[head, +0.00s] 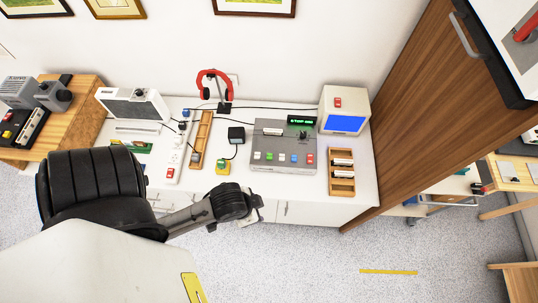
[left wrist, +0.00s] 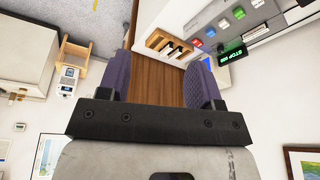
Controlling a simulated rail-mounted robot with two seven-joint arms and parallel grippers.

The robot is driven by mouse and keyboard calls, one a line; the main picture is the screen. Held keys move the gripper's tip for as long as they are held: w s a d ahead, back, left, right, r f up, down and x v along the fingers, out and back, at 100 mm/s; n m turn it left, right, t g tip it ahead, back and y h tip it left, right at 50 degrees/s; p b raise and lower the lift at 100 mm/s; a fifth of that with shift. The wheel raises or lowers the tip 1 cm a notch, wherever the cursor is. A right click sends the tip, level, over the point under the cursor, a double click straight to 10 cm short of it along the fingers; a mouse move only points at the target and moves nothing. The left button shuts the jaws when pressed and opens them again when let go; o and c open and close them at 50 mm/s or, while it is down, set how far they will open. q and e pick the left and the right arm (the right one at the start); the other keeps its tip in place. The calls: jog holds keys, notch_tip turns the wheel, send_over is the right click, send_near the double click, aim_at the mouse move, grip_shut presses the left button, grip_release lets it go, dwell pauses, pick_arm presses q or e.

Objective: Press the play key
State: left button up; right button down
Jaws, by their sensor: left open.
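A grey deck (head: 262,138) with a row of small coloured keys (head: 282,156) along its front stands on the white counter. The keys' labels are too small to read, so I cannot tell which is play. A black display with green text (head: 301,120) sits at the deck's back right; in the left wrist view the display (left wrist: 235,54) appears to read STOP. Red, blue and green keys (left wrist: 209,31) also show there. My left gripper (head: 254,206) is in front of the counter, lower left of the deck, apart from it. Its two fingers (left wrist: 160,85) are spread and empty. My right gripper is out of view.
A wooden tray with white items (head: 342,185) and a monitor with a blue screen (head: 345,124) stand right of the deck. A tall wooden panel (head: 425,90) bounds the right.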

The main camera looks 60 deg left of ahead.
pick_arm(q)
jog(key=shift+c, duration=0.4)
jog(key=shift+s+d, duration=0.1)
jog(key=shift+d, duration=0.1)
grip_shut()
jog(key=shift+a, duration=0.2)
dwell(0.3)
jog(key=shift+d, duration=0.15)
dwell(0.4)
